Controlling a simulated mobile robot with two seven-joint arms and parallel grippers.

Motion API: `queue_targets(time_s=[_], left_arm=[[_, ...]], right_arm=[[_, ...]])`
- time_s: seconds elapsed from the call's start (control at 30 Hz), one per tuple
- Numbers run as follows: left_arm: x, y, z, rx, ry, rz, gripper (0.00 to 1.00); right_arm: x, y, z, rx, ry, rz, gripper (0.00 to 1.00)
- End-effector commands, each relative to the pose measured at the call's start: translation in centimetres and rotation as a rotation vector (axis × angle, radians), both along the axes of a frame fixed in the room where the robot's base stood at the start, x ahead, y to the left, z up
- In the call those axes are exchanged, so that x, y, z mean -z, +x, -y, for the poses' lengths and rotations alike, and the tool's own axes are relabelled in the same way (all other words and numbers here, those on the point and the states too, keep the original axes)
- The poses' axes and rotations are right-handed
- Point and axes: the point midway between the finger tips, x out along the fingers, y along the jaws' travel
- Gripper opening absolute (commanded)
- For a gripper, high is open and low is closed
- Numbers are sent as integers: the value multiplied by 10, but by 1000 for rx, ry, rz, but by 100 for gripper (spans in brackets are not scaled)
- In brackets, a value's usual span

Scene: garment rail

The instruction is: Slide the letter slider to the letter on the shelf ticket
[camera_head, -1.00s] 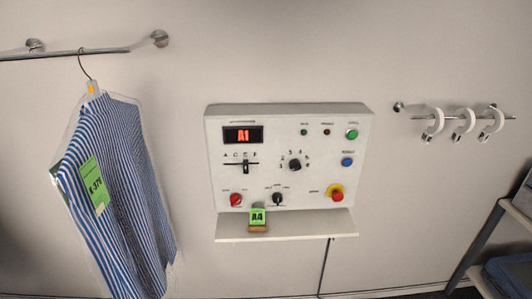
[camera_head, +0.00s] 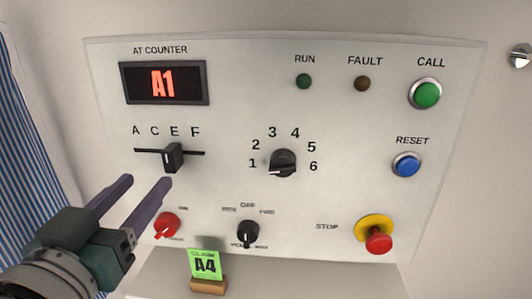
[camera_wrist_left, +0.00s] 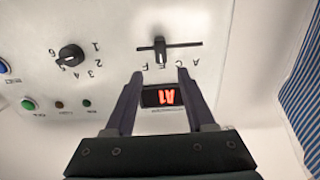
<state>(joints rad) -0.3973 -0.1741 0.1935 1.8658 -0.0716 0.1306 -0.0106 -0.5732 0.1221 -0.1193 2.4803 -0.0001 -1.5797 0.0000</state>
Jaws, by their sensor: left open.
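The letter slider (camera_head: 172,157) is a black knob on a horizontal slot below the letters A, C, E, F. It stands under E; it also shows upside down in the left wrist view (camera_wrist_left: 160,50). The shelf ticket (camera_head: 205,264) is green, reads A4 and stands in a wooden block on the shelf. The display (camera_head: 163,83) shows A1 in red. My left gripper (camera_head: 146,182) is open and empty, at the lower left of the slider. In the left wrist view its fingertips (camera_wrist_left: 160,76) are apart, with the slider seen beyond them.
The number dial (camera_head: 283,163) is right of the slider, its white mark toward 1. A red knob (camera_head: 166,225), a black switch (camera_head: 247,234) and the red stop button (camera_head: 378,239) sit lower.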

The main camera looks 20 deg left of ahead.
Motion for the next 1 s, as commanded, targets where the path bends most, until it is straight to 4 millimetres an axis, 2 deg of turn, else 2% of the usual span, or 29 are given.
queue_targets(time_s=[0.3, 0.5, 0.7, 0.93, 1.0], left_arm=[[-4, 54, -13, 1, 1, 2, 55], [-3, 81, -19, 2, 1, 0, 55], [-2, 90, -22, 1, 1, -1, 55], [-2, 90, -22, 1, 1, -2, 55], [-2, 90, -22, 1, 1, -2, 47]], right_arm=[[-7, -5, 0, 0, 0, -14, 50], [-8, -4, 0, 0, 1, -12, 50], [-9, -4, -1, -1, 1, -10, 50], [-9, -3, -1, -1, 1, -8, 50], [-9, -3, -1, 0, 2, -7, 50]])
